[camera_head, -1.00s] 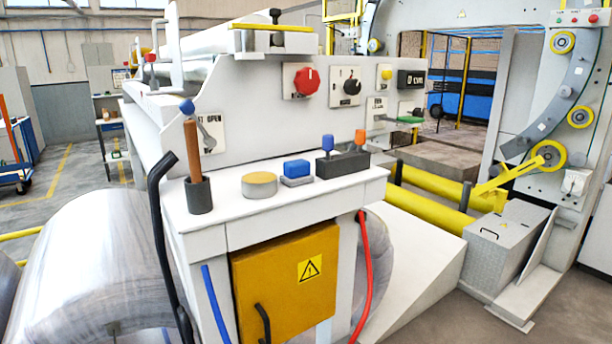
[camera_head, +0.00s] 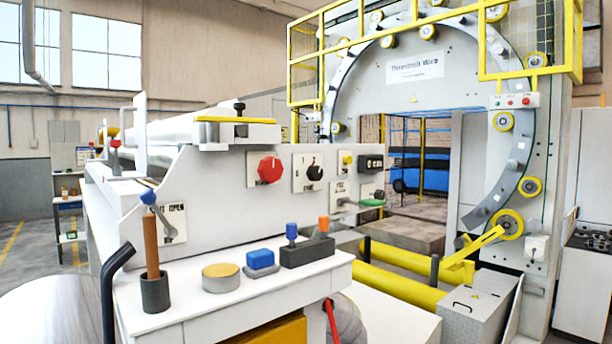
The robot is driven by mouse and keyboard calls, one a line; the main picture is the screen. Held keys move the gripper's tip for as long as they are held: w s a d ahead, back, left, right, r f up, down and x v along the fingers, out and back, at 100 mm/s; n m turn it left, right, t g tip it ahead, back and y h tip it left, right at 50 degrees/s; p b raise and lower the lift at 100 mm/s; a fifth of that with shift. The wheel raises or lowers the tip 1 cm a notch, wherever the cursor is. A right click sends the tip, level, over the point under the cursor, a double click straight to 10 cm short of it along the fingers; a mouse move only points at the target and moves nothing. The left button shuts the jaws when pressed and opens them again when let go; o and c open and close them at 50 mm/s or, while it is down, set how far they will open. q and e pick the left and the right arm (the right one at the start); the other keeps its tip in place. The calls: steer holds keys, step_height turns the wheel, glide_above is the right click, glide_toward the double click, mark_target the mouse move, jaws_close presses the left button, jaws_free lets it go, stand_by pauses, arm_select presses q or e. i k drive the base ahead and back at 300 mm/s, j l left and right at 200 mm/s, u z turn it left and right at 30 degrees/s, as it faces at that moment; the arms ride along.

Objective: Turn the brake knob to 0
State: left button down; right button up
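On the upright grey-white panel (camera_head: 222,178), in the middle of the head view, are two round knobs. One is a red many-sided knob (camera_head: 270,169) on a white plate. To its right is a black knob (camera_head: 315,172) on a white plate with small markings too fine to read. I cannot tell from labels which one is the brake knob or what it points to. Neither of my grippers is in view, and nothing touches the knobs.
Below the panel, a white shelf (camera_head: 210,305) carries a dark cup (camera_head: 155,294) with a brown stick, a tan round tin (camera_head: 221,276), a blue block (camera_head: 261,260) and a dark holder (camera_head: 307,251). A blue-tipped lever (camera_head: 149,198) is at left, a green-handled lever (camera_head: 371,203) at right.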

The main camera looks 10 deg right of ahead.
mark_target(315, 173)
steer(key=i+l, duration=0.15)
steer(key=l, duration=0.4)
steer(key=i+l+u, duration=0.15)
steer(key=l, duration=0.95)
steer(key=i+u, duration=0.05)
steer(key=i, duration=0.05)
